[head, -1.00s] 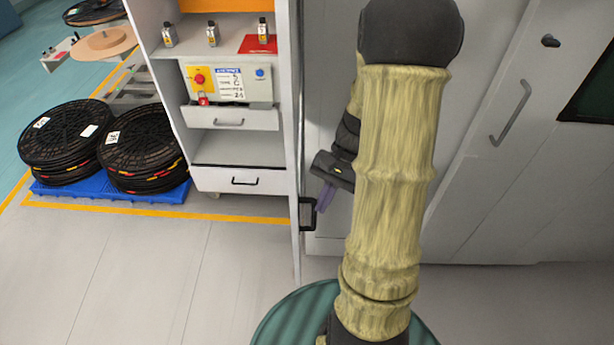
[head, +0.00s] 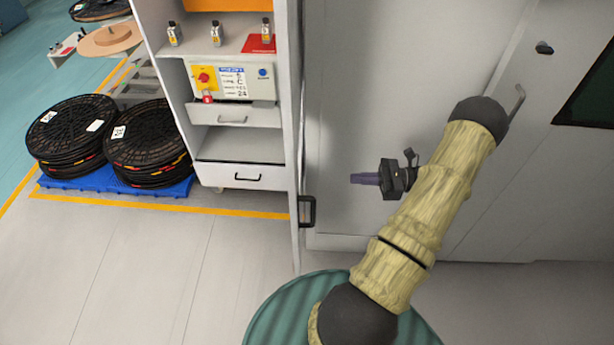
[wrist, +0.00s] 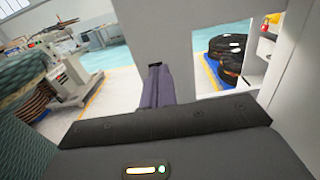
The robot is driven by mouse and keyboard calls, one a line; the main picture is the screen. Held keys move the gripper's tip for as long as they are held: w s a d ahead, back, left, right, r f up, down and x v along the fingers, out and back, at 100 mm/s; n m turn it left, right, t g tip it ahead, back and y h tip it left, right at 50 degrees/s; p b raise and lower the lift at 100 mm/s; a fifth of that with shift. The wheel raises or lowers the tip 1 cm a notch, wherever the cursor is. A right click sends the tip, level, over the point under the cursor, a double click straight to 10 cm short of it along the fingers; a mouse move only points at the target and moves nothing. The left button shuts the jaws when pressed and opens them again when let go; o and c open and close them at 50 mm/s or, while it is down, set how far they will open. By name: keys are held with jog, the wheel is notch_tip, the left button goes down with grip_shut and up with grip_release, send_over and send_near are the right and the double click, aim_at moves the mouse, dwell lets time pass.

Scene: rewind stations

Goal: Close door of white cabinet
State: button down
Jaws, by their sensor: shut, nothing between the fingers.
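The white cabinet (head: 159,90) stands left of centre in the head view, its shelves and drawers exposed. Its door (head: 296,150) stands open, seen almost edge-on, with a black handle (head: 307,211) on its right side. My gripper (head: 365,179) is right of the door and a little above the handle in the picture, apart from it, with its purple fingers together and pointing left. In the wrist view, the shut fingers (wrist: 158,88) point towards a pale panel (wrist: 165,35), probably the door.
Black reels (head: 70,125) sit on a blue pallet (head: 120,190) to the left. A large grey-white enclosure (head: 400,60) rises behind my arm. The floor (head: 190,260) before the cabinet is clear.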

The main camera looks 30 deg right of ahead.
jog(key=p+x, duration=0.5)
jog(key=x, duration=0.9)
jog(key=shift+p, duration=0.4)
jog(key=shift+a, duration=0.1)
